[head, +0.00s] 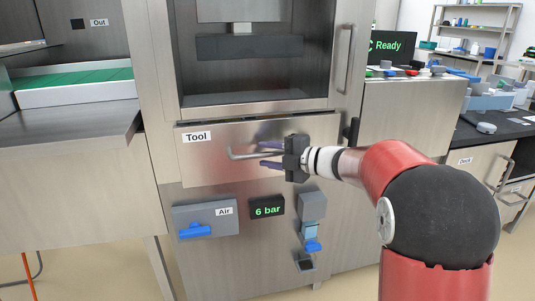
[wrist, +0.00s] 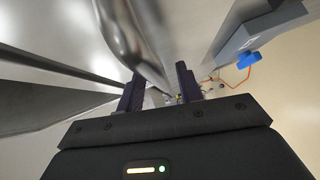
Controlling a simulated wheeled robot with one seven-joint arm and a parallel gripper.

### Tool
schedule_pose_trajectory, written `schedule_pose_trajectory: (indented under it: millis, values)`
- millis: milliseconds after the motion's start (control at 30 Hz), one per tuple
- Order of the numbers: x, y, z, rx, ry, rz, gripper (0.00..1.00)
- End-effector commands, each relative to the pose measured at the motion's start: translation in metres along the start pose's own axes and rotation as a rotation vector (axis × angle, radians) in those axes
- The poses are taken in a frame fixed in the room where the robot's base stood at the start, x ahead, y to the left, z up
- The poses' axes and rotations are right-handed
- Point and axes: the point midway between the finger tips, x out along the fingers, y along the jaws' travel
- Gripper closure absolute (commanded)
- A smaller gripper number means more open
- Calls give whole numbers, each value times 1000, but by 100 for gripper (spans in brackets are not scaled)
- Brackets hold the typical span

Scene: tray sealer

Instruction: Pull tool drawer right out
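The tool drawer (head: 205,165) is a wide brushed-metal front labelled "Tool", below the machine's window. It looks closed, flush with the cabinet. Its handle (head: 240,155) is a horizontal metal bar; its right part is hidden by my gripper. My gripper (head: 268,153) is at the handle's right part, with one dark finger above the bar and one below. The fingers look apart, with gaps to the bar. In the wrist view the handle (wrist: 140,40) runs as a large shiny bar down between the fingers of my gripper (wrist: 160,88). I cannot see contact.
Below the drawer are an "Air" panel with a blue valve (head: 195,230), a "6 bar" display (head: 267,208) and a grey unit (head: 312,206). A chamber door handle (head: 347,60) stands above right. A conveyor (head: 75,90) lies left, a cluttered bench (head: 500,120) right.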

Motion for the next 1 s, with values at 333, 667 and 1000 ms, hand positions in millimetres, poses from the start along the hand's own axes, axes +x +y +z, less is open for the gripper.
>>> schedule_pose_trajectory:
  millis: [333, 667, 1000]
  values:
    - [6, 0, 0, 0, -1, 0, 64]
    - [6, 0, 0, 0, -1, 0, 100]
    - [6, 0, 0, 1, -1, 0, 100]
